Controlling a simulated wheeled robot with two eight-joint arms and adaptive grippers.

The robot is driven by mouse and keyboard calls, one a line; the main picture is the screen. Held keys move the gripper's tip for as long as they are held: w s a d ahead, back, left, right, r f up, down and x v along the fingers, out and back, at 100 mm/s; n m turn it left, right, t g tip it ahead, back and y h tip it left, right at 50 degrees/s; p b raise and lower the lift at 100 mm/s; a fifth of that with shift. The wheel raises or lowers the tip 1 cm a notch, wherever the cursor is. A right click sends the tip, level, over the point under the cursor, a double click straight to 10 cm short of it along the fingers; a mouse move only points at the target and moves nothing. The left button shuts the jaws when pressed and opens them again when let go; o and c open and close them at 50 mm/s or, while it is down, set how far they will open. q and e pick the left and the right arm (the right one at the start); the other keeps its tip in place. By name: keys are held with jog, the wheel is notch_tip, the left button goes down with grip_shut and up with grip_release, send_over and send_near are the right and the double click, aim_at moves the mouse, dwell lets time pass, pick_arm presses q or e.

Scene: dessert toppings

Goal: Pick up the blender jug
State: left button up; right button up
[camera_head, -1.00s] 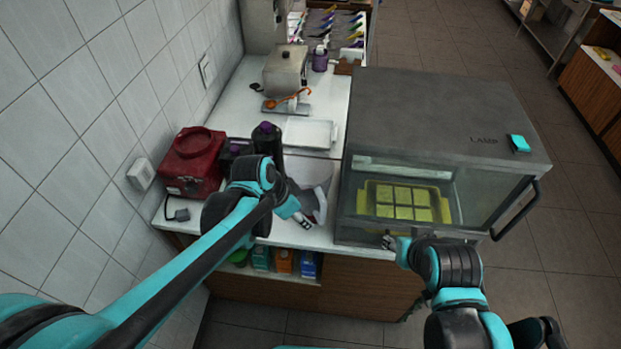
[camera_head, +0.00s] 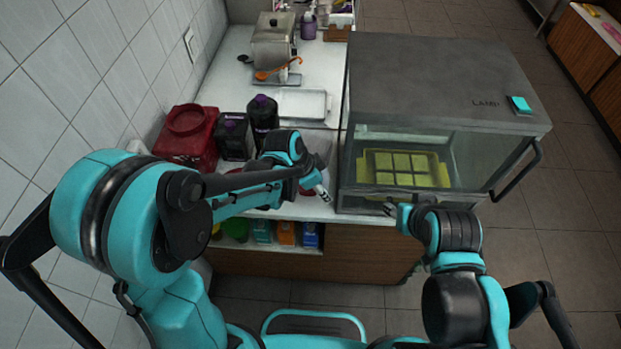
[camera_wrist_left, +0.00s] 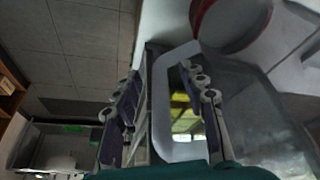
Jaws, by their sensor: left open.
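The clear blender jug (camera_head: 318,148) stands on the white counter by the glass case, mostly hidden behind my left arm. In the left wrist view the jug's pale loop handle (camera_wrist_left: 160,100) lies between the two fingers of my left gripper (camera_wrist_left: 162,105), and the clear body (camera_wrist_left: 250,100) is to the right. The left gripper is open, its fingers on either side of the handle. In the head view the left gripper (camera_head: 324,193) is at the counter's front edge. My right gripper (camera_head: 391,209) is small in front of the glass case; its jaws are unclear.
The glass case (camera_head: 440,80) with a yellow tray (camera_head: 448,176) stands right of the jug. A red container (camera_head: 188,140) and dark bottles (camera_head: 263,115) stand behind and left of my arm. A white tray (camera_head: 300,104) lies farther back. A round red-rimmed item (camera_wrist_left: 232,22) shows in the wrist view.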

pick_arm(q)
grip_shut()
jog(key=shift+r, duration=0.1)
